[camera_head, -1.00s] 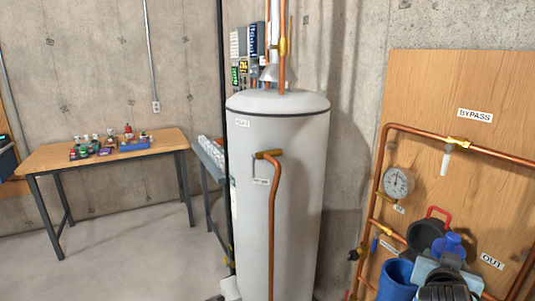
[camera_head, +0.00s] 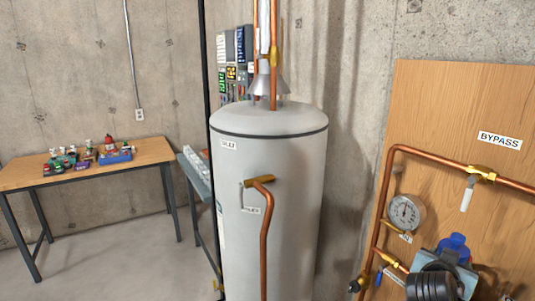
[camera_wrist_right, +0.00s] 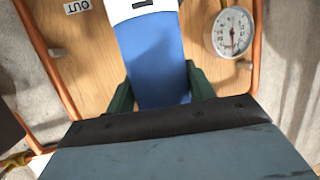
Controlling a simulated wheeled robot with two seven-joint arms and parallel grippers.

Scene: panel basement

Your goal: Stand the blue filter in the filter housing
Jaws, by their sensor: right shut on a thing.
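The blue filter (camera_head: 454,244) is at the lower right of the head view, in front of the wooden panel. My right gripper (camera_head: 442,264) is shut on it. The right wrist view shows the filter's blue body (camera_wrist_right: 155,55) between the gripper's two green fingers (camera_wrist_right: 160,85). The filter has a white end with a dark mark at the top of that view. The filter is in the air; its other end is hidden by the gripper. The filter housing cannot be made out now. My left gripper is in neither view.
Copper pipes (camera_head: 384,195), a brass valve under the BYPASS label (camera_head: 500,140) and a round gauge (camera_head: 405,212) are on the wooden panel (camera_head: 430,110) near the filter. A tall grey tank (camera_head: 285,210) stands left of it. A cluttered workbench (camera_head: 80,170) is at far left.

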